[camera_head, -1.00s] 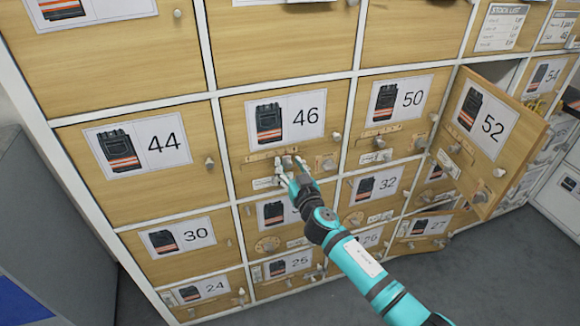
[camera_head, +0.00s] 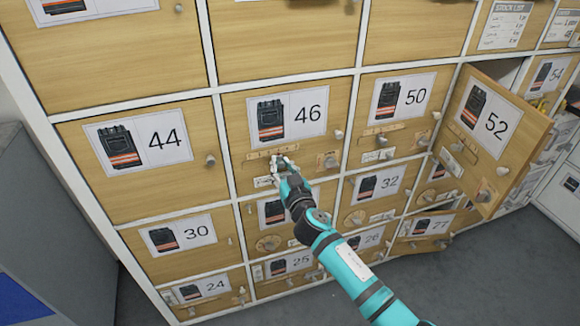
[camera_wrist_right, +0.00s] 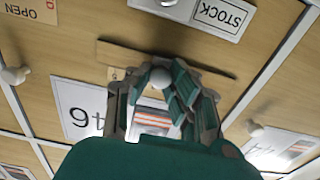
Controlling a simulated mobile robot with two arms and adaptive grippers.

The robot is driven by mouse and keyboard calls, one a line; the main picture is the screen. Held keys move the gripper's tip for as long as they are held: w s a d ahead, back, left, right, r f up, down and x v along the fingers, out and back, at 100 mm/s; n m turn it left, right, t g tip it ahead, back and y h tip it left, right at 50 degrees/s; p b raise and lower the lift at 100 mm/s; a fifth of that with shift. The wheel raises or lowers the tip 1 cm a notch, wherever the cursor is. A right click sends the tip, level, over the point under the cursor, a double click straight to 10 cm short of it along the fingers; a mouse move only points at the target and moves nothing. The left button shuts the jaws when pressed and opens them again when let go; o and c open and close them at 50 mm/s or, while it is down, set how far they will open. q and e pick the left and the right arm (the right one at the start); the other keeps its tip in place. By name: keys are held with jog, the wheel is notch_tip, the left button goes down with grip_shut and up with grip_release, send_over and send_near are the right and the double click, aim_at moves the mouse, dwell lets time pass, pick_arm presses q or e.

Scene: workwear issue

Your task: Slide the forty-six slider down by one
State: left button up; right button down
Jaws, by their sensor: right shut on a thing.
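The forty-six door (camera_head: 337,103) is a light wooden door with a label (camera_head: 287,115) showing a dark vest and the number 46. A thin wooden rail (camera_head: 255,155) runs below the label and carries the slider. My right gripper (camera_head: 281,162) is at this rail and hides most of the slider in the head view. In the right wrist view, my right gripper (camera_wrist_right: 160,82) is shut on the slider's pale round knob (camera_wrist_right: 160,77), in front of the rail (camera_wrist_right: 115,54). The 46 label (camera_wrist_right: 82,108) appears upside down there, partly behind the fingers. My left gripper is not in view.
A small wooden plate (camera_head: 328,161) and a round door knob (camera_head: 338,134) sit right of the rail. The fifty-two door (camera_head: 490,125) stands open at the right. A STOCK tag (camera_wrist_right: 217,16) shows in the right wrist view. Doors 44 (camera_head: 150,145) and 50 (camera_head: 402,100) are closed.

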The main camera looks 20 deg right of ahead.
jog(key=c, duration=1.2)
grip_release()
jog(key=shift+s+d, duration=0.1)
jog(key=shift+s, duration=0.05)
jog(key=s, duration=1.1)
jog(key=shift+s+d, duration=0.15)
jog(key=shift+s, duration=0.25)
